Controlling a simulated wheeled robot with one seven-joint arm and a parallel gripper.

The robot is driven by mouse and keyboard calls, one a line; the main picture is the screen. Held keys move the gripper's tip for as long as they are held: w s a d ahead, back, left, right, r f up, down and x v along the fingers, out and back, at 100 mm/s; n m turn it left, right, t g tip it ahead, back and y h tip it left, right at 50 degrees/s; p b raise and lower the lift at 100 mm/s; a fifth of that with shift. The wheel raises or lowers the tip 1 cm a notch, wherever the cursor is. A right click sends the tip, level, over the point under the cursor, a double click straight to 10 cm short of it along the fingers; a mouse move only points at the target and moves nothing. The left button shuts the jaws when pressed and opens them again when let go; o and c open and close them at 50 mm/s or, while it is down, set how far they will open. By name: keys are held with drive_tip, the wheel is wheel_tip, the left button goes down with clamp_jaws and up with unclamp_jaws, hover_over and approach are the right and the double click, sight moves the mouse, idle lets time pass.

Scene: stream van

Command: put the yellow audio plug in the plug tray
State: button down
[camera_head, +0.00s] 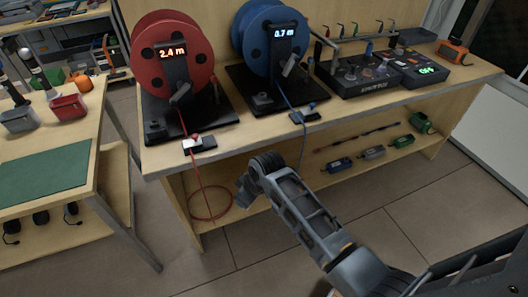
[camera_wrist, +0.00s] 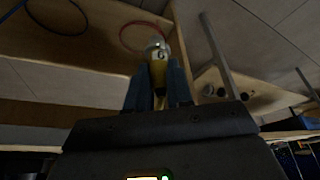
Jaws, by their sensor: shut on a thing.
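The yellow audio plug (camera_wrist: 157,72) is between the two fingers of my gripper (camera_wrist: 158,88) in the wrist view. My gripper is shut on it. The plug's rounded, pale metallic end points away from the palm. In the head view, my arm reaches up from the lower right, and its dark end (camera_head: 246,190) is in front of the bench. The plug does not show there. I cannot pick out the plug tray for certain in either view.
The bench (camera_head: 330,110) carries a red cable reel (camera_head: 165,60), a blue reel (camera_head: 262,35) and a mixer box (camera_head: 362,75). Several small items lie on its lower shelf (camera_head: 395,150). A left table (camera_head: 115,130) has a green mat (camera_head: 45,172). Floor between is clear.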

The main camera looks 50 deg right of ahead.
drive_tip(key=s+a+f, duration=0.2)
drive_tip(key=a+f, duration=0.6)
drive_tip(key=a, duration=0.5)
drive_tip(key=shift+s+a+m, duration=0.15)
drive_tip(key=shift+s+m, duration=0.15)
drive_tip(key=shift+s, duration=0.05)
drive_tip(key=shift+f, duration=0.15)
